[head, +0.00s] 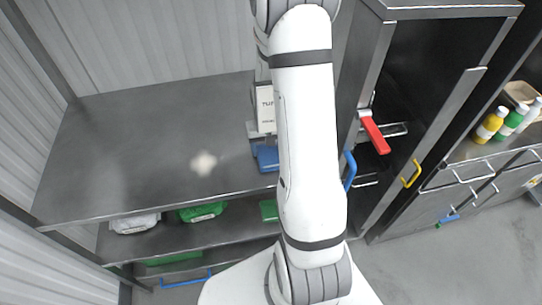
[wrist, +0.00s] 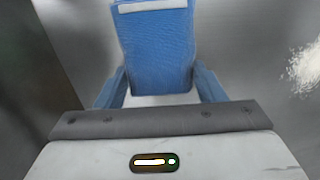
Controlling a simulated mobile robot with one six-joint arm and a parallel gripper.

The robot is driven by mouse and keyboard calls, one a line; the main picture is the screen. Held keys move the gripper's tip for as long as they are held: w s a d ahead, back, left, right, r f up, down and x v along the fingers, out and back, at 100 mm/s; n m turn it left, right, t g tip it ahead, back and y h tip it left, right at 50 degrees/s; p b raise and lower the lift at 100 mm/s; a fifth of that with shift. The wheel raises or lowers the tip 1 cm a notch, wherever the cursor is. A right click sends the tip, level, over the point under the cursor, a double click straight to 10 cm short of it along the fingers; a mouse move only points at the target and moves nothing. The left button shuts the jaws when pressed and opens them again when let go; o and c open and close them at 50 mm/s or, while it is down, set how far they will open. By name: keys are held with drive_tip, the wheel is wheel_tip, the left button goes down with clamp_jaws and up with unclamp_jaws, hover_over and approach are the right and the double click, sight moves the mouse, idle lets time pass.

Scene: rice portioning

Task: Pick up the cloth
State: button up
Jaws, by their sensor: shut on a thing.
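The blue cloth (wrist: 155,45), with a white strip along its far edge, fills the upper middle of the wrist view. It sits between the two blue fingers of my gripper (wrist: 160,82), which is shut on it. In the head view the cloth (head: 267,158) shows as a small blue patch at the grey tabletop's (head: 130,140) right side, just below my gripper (head: 262,136). My white arm hides part of the gripper and perhaps part of the cloth. I cannot tell whether the cloth touches the tabletop.
A pale scattered patch, like rice, (head: 204,163) lies on the otherwise bare tabletop. Green items (head: 202,211) and a grey-white one (head: 135,223) sit on the shelf below. A dark cabinet with a red handle (head: 374,132) stands close right. Several bottles (head: 490,125) stand on the far-right counter.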

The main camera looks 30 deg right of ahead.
sight(263, 149)
drive_tip(key=shift+w+a+r, duration=0.1)
drive_tip(key=shift+a+r, duration=0.1)
drive_tip(key=shift+r, duration=0.35)
drive_tip(key=r, duration=0.6)
drive_tip(key=shift+a, duration=0.4)
drive_tip(key=w+a, duration=0.2)
drive_tip(key=a, duration=0.7)
drive_tip(key=w+a+b, duration=0.1)
drive_tip(key=w+a, duration=0.2)
drive_tip(key=a, duration=0.6)
drive_tip(key=shift+w, duration=0.1)
drive_tip(key=o, duration=0.4)
drive_tip(key=shift+c, duration=1.4)
drive_tip(key=shift+f, duration=0.1)
